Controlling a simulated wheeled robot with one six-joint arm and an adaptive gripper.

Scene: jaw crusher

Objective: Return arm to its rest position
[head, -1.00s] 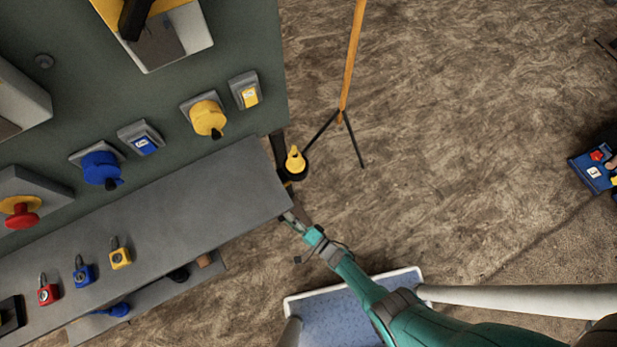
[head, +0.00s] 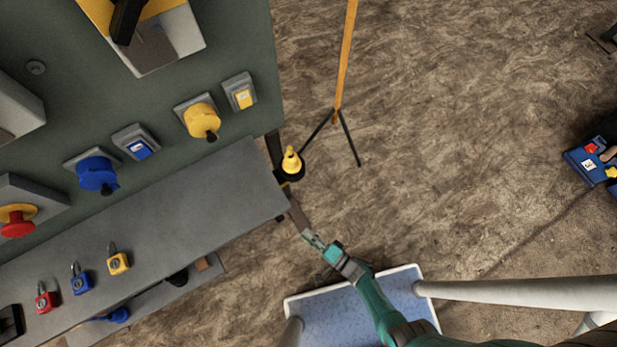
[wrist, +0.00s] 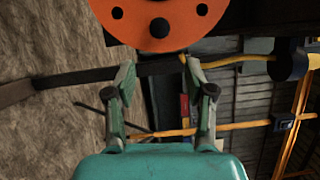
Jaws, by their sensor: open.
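My gripper (head: 311,238) is at the end of my teal arm, just off the right end of the grey shelf in the head view. In the wrist view my gripper (wrist: 159,80) shows two fingers spread apart with nothing held between them. An orange disc with dark holes (wrist: 158,18) fills the top of the wrist view, beyond the fingertips. My forearm reaches up-left over a blue tray with a white rim (head: 417,270).
The grey shelf (head: 190,205) holds red, blue and yellow padlocks (head: 118,260) below a green panel with switches. A yellow object (head: 291,160) stands beside the panel's edge, near an orange pole (head: 345,60) on dark legs.

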